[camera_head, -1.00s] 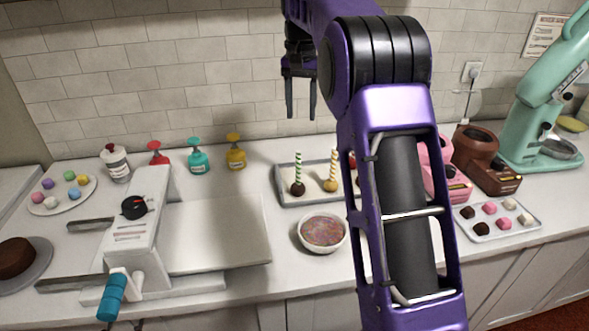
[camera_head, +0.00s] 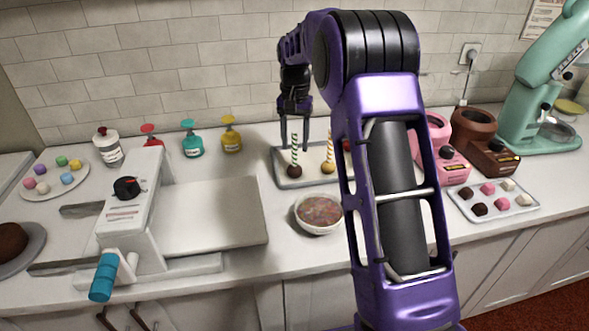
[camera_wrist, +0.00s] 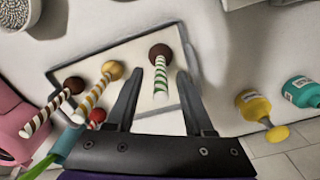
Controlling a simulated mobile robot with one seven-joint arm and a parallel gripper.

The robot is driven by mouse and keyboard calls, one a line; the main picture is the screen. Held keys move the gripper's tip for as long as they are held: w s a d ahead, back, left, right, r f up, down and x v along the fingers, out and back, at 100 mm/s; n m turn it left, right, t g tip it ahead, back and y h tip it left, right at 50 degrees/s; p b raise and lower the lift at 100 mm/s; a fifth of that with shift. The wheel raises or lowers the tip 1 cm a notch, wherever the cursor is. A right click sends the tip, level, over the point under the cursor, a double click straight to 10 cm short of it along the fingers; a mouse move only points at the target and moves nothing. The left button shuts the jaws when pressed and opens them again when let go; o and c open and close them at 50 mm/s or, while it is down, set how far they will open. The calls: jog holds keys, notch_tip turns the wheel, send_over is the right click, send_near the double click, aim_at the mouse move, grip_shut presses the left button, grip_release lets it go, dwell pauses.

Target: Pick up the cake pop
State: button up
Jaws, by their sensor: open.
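A dark brown cake pop (camera_head: 294,171) with a green-and-white striped stick stands stick-up on a tray (camera_head: 290,184). In the wrist view its brown ball (camera_wrist: 160,51) and stick lie between and just beyond my fingertips. My gripper (camera_head: 295,142) is open and empty, pointing down above the tray, with its fingers on either side of the stick's upper part; I cannot tell how deep the stick sits between them. A golden cake pop (camera_head: 328,167) stands to the right. The wrist view also shows another brown pop (camera_wrist: 74,85) and a red one (camera_wrist: 96,115). My arm hides the tray's right side in the head view.
A bowl of sprinkles (camera_head: 319,213) stands in front of the tray. A yellow bottle (camera_head: 231,135) and a teal bottle (camera_head: 191,140) stand to the left. A slab machine (camera_head: 137,205) is further left. Pink and brown melters (camera_head: 486,140) stand right.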

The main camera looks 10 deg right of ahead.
aim_at(294, 166)
jog(key=shift+f, duration=1.6)
jog(key=shift+c, duration=0.3)
grip_shut()
